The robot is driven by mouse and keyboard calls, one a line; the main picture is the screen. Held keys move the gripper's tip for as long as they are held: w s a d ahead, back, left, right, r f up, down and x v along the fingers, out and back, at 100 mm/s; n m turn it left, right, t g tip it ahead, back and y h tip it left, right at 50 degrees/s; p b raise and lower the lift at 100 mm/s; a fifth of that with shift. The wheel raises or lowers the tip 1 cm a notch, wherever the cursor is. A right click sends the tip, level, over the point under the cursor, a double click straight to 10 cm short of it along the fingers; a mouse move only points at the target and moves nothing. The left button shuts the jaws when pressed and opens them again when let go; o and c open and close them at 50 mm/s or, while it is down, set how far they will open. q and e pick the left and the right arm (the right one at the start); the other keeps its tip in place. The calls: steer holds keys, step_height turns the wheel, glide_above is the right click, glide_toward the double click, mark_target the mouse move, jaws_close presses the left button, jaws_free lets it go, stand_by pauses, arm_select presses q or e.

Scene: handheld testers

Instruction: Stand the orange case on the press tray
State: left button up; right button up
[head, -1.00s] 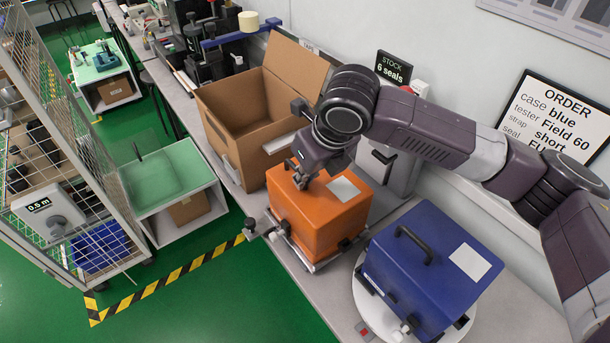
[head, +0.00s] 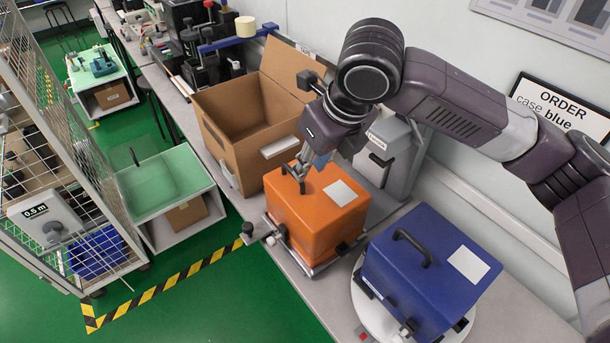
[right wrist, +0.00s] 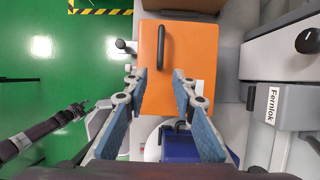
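The orange case (head: 318,212) stands upright on the press tray (head: 322,269), a low metal frame on the bench, with its black handle on top. In the right wrist view the case (right wrist: 178,85) lies below and ahead of the fingers. My right gripper (head: 303,170) is just above the handle. In the right wrist view its two blue-padded fingers (right wrist: 160,75) are spread apart with nothing between them. The grey press (head: 392,160) stands behind the case. A dark arm end, seemingly my left gripper (right wrist: 85,110), shows small at the left of the right wrist view; its fingers are unclear.
A blue case (head: 425,270) stands on a white round stand (head: 366,302) to the right. An open cardboard box (head: 235,128) is close behind on the left. A wire cage (head: 70,150) and green-topped carts (head: 160,185) stand across the floor.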

steer(key=shift+v, duration=2.3)
steer(key=shift+f, duration=0.15)
